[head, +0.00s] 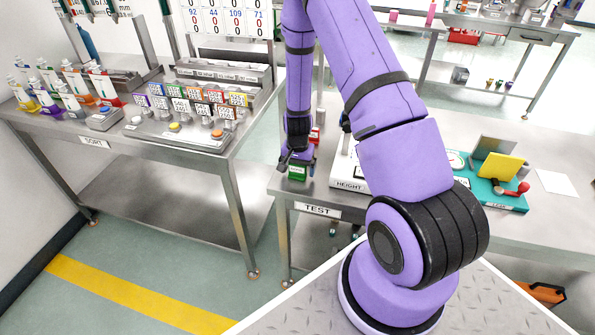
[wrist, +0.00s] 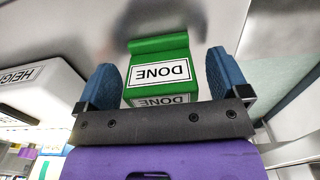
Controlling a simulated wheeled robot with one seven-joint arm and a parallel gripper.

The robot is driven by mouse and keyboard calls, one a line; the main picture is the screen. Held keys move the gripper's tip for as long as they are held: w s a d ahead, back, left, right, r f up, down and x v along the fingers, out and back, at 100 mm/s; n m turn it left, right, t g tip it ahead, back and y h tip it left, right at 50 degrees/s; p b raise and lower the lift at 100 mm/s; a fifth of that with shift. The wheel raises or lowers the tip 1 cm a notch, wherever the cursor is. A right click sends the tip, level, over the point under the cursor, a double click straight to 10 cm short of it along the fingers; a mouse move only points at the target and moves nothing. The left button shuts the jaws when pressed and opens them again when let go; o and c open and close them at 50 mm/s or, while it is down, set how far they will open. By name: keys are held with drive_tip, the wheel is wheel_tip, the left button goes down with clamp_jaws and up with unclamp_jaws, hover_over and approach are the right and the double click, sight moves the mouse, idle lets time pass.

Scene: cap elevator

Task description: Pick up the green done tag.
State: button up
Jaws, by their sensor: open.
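The green done tag (head: 297,173) stands on the left end of the steel test table, close to the table's front edge. In the wrist view the green tag (wrist: 160,68) shows its white DONE label upside down, between the two blue fingers. My gripper (wrist: 166,75) is open, with one finger on each side of the tag and a visible gap at each side. In the head view my gripper (head: 296,158) points down at the tag and hides part of it. I cannot tell how far the fingertips reach down beside it.
The white HEIGHT device (head: 347,172) stands just right of the tag. A red block (head: 315,135) is behind my gripper. A teal tray (head: 510,200) with a yellow piece lies farther right. The sort table (head: 60,122) with bottles and labelled bins stands left, across a floor gap.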

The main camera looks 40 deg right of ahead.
drive_tip(key=shift+f, duration=0.65)
drive_tip(key=shift+c, duration=0.4)
drive_tip(key=c, duration=0.9)
drive_tip(key=shift+r, duration=0.15)
drive_tip(key=shift+r, duration=0.5)
drive_tip(key=shift+s+a+r, duration=0.15)
drive_tip(key=shift+s+r, duration=0.1)
drive_tip(key=shift+r, duration=0.35)
drive_tip(key=shift+s+a+r, duration=0.1)
drive_tip(key=shift+s+r, duration=0.15)
drive_tip(key=shift+r, duration=0.35)
drive_tip(key=s+a, duration=0.3)
drive_tip(key=s, duration=0.3)
drive_tip(key=s+a+r, duration=0.1)
drive_tip(key=s+a, duration=0.2)
drive_tip(key=s, duration=0.4)
drive_tip(key=shift+s+r, duration=0.15)
drive_tip(key=shift+s, duration=0.15)
